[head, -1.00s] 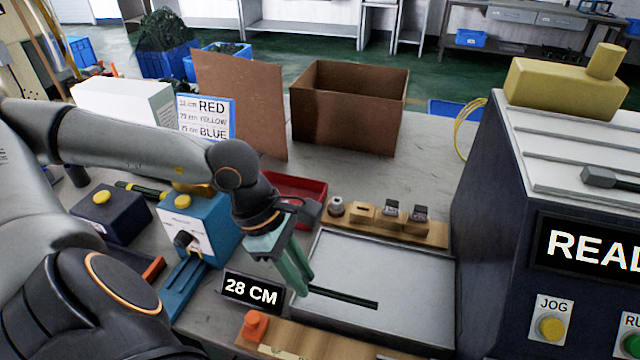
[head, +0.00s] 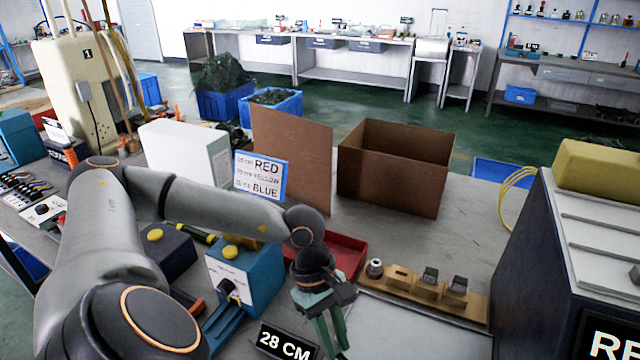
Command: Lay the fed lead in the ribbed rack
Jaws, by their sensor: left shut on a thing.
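My left gripper (head: 331,338) points down at the bottom edge of the head view, beside the 28 CM sign (head: 287,343). Its green fingers are close together and shut on the fed lead; the tips and the lead are cut off or too low to see. The grey flat tray (head: 400,325) lies just right of the fingers. At the far left edge is a row of dark strips with coloured ends (head: 18,187); I cannot tell whether this is the ribbed rack. My right gripper is not in view.
A blue box device (head: 245,280) and a dark box with a yellow button (head: 165,250) stand left of the gripper. A red tray (head: 340,255), wooden block strip (head: 420,290) and cardboard box (head: 395,170) lie behind. A dark machine (head: 550,260) bounds the right.

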